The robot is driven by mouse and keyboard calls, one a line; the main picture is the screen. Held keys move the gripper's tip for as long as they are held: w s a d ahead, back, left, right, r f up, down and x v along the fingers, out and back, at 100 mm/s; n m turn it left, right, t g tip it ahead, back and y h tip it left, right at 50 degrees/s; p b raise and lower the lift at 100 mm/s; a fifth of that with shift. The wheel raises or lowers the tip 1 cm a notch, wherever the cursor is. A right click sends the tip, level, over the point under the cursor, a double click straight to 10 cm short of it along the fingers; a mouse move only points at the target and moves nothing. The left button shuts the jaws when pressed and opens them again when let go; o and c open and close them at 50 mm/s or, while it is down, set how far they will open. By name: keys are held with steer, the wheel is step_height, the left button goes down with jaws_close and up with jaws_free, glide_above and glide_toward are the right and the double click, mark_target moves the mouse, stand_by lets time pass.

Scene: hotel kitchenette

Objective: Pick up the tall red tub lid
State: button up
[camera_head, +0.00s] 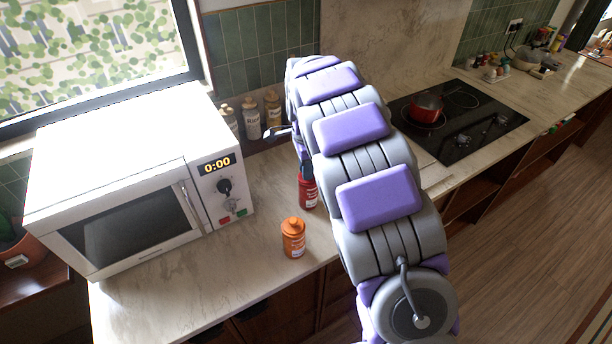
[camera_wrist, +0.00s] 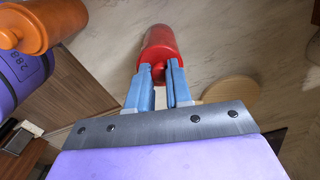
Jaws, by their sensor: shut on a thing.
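The tall red tub (camera_head: 308,194) stands on the counter, partly hidden behind my arm in the head view. In the wrist view the red tub (camera_wrist: 158,42) lies straight ahead of my gripper (camera_wrist: 163,72). The two blue fingers are shut on the knob of its red lid (camera_wrist: 159,72), one finger on each side. The fingers hide part of the lid. I cannot tell whether the lid is apart from the tub. In the head view my arm hides most of the gripper.
An orange tub (camera_head: 293,240) stands close by, nearer the counter's front edge. A white microwave (camera_head: 130,150) is on the left. Several bottles (camera_head: 251,118) stand at the back wall. A cooktop (camera_head: 460,120) with a red pot (camera_head: 427,106) is on the right. A round wooden board (camera_wrist: 232,90) lies near the red tub.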

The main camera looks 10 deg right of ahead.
jaws_close()
steer(key=shift+r, duration=0.1)
steer(key=shift+r+p, duration=0.6)
steer(key=shift+r, duration=1.2)
steer(key=shift+s, duration=0.7)
steer(key=s+r+p, duration=0.1)
steer(key=s+p, duration=0.1)
steer(key=s, duration=1.2)
steer(key=w, duration=0.5)
steer(key=w+r+p, duration=0.1)
steer(key=w, duration=0.4)
steer(key=w+r+p, duration=0.1)
steer(key=w, duration=0.4)
steer(key=shift+w+d, duration=0.15)
steer(key=shift+d, duration=0.15)
steer(key=shift+f+b, duration=1.4)
steer(key=shift+f, duration=1.8)
